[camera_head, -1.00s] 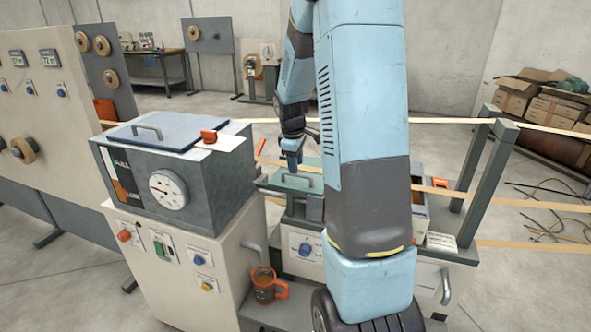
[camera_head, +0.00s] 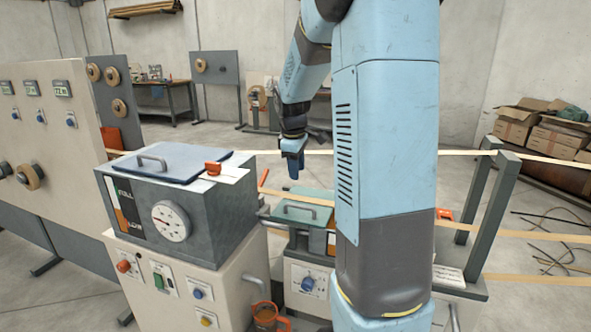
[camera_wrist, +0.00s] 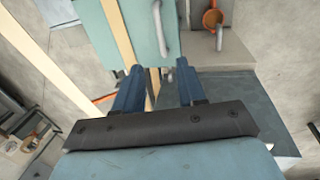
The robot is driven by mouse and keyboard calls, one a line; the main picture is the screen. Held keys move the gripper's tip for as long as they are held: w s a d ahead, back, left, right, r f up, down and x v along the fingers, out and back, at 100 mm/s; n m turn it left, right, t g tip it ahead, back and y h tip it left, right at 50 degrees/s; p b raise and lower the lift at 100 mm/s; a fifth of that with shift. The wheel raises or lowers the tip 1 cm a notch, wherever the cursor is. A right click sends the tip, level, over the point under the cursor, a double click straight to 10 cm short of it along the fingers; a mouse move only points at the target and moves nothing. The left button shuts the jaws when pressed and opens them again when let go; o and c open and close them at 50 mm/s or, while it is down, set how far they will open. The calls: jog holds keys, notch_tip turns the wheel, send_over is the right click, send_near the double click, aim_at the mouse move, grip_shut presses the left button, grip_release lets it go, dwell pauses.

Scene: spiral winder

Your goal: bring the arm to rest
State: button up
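My gripper (camera_head: 292,160) hangs from my blue arm in the head view, pointing down above the green lid (camera_head: 300,214) of the middle machine unit. It is clear of the lid. In the wrist view my gripper (camera_wrist: 158,80) shows two blue fingers set apart, with nothing between them but the background. The green lid (camera_wrist: 135,35) with its grey handle (camera_wrist: 160,28) lies beyond the fingertips there. My arm hides part of the machine in the head view.
A grey box with a blue lid (camera_head: 168,160) and a dial (camera_head: 171,221) stands left of my gripper. Pale strips (camera_head: 535,236) run across the machine through a grey frame (camera_head: 492,215) at right. An orange mug (camera_head: 266,317) sits low in front. Cardboard boxes (camera_head: 540,125) stand at the back right.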

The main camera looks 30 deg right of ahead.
jog(key=s+a+r+m+t, duration=0.1)
jog(key=s+a+r+m, duration=0.1)
jog(key=s+a+r, duration=0.3)
jog(key=s+a+r+m+t, duration=0.1)
jog(key=s+a+r+m, duration=0.2)
jog(key=s, duration=0.4)
jog(key=s+a+m+t, duration=0.1)
jog(key=s+a, duration=0.2)
jog(key=s, duration=0.4)
jog(key=s+a+r+m+t+y, duration=0.1)
jog(key=s+a, duration=0.3)
jog(key=s, duration=0.4)
jog(key=shift+s+a+r+m+y, duration=0.15)
jog(key=shift+s+m+y, duration=0.15)
jog(key=shift+m, duration=0.4)
